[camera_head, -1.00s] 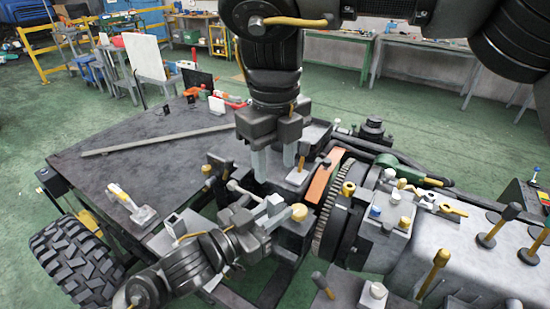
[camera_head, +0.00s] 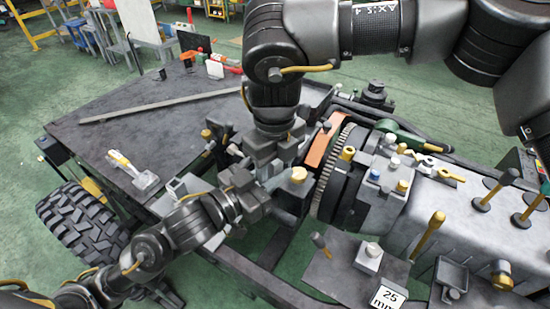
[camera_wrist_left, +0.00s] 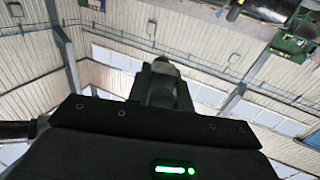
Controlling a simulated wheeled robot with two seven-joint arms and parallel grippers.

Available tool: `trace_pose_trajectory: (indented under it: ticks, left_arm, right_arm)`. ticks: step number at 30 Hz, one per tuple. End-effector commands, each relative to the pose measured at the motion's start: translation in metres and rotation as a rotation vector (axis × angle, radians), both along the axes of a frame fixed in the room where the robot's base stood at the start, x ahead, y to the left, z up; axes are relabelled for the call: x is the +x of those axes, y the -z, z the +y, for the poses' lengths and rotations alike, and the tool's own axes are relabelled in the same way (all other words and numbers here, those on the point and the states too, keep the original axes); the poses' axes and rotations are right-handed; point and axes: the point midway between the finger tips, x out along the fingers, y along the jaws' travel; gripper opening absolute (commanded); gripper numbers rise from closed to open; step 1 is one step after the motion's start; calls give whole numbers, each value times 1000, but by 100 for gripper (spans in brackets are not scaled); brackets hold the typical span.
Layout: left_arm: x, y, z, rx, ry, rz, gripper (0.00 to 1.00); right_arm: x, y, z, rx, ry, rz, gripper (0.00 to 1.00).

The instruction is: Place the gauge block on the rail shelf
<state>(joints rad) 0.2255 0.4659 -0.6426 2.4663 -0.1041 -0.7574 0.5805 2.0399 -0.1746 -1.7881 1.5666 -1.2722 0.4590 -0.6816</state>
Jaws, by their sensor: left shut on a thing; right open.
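My left gripper (camera_head: 255,192) points right and is shut on a small grey piece, probably the gauge block. That piece is almost wholly hidden behind my grippers. My right gripper (camera_head: 268,160) points down over the left fingertips, open. The overlap hides whether it touches the piece. A grey plate (camera_head: 338,278) beside the chassis rail looks like the rail shelf.
A yellow-topped post (camera_head: 298,175) stands close right of my grippers, with a toothed ring (camera_head: 328,175) and an orange strip (camera_head: 320,146) beyond. The engine casing (camera_head: 450,225) fills the right. The dark tabletop (camera_head: 150,125) at left is mostly clear, with a long bar (camera_head: 155,108).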

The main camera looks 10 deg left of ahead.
Motion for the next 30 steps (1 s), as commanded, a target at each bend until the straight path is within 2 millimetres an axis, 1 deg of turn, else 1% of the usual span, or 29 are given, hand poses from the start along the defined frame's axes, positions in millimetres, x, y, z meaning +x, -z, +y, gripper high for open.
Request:
trace_pose_trajectory:
  ticks: [6,7,15,18,19,24,30]
  left_arm:
    - [0,0,0,-1,0,-1,3]
    - [0,0,0,-1,0,-1,3]
    - [0,0,0,-1,0,-1,3]
    - [0,0,0,-1,0,-1,3]
    - [0,0,0,-1,0,-1,24]
    - [0,0,0,0,0,0,46]
    - [0,0,0,0,0,0,47]
  right_arm:
    - [0,0,0,0,0,0,47]
    - [0,0,0,0,0,0,46]
    - [0,0,0,0,0,0,11]
    - [0,0,0,0,0,0,0]
    - [0,0,0,0,0,0,0]
    - [0,0,0,0,0,0,0]
    - [0,0,0,0,0,0,0]
